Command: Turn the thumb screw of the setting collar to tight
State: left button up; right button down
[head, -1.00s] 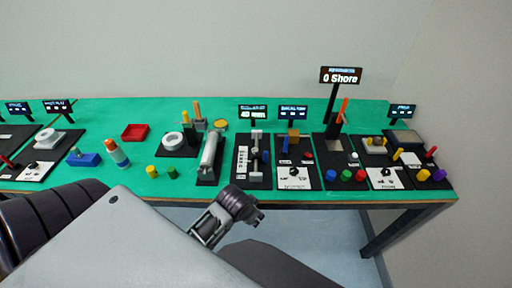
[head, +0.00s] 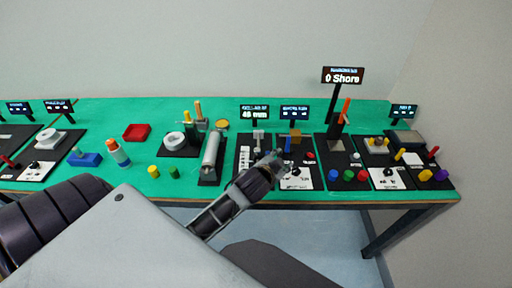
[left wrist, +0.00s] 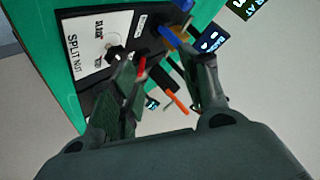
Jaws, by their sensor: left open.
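My left gripper (head: 274,160) is open. In the head view it covers the right edge of the station with the mm display (head: 255,113) and the near left part of the neighbouring station. I cannot tell for sure which unit is the setting collar; the mm station (head: 245,155) has a grey block on a dark plate, with its lower part hidden by my arm. In the left wrist view the two fingers (left wrist: 168,68) are apart, with no thumb screw clearly visible between them. My right gripper is not in view.
A white panel marked SPLIT NUT (left wrist: 97,42) carries a black knob (left wrist: 114,54), with a red button (left wrist: 141,66) and a blue bar (left wrist: 166,36) nearby. A grey cylinder (head: 211,155) lies left of the mm station. An orange lever (head: 345,111) stands to the right.

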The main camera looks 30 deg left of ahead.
pick_arm(q)
jog(key=w+d+r+m+t+h, duration=0.3)
jog(key=w+d+r+m+t, duration=0.15)
jog(key=r, duration=0.45)
jog(key=w+d+r+m+t+h, duration=0.35)
jog(key=r+m, duration=0.25)
jog(key=r, duration=0.3)
jog(key=s+d+r+m+g+h, duration=0.25)
jog(key=d+m+g+h, duration=0.4)
jog(key=m, duration=0.45)
jog(key=s+d+r+m+g+h, duration=0.25)
jog(key=d+m+g+h, duration=0.4)
jog(key=m, duration=0.45)
jog(key=a+f+m+g+y, duration=0.6)
jog(key=a+f+m+y, duration=0.3)
jog(key=f, duration=0.4)
jog(key=w+a+r+g+y, duration=0.1)
jog(key=a+y, duration=0.8)
jog(key=a, duration=1.5)
jog(key=shift+a+y, duration=0.15)
jog(key=shift+y, duration=0.2)
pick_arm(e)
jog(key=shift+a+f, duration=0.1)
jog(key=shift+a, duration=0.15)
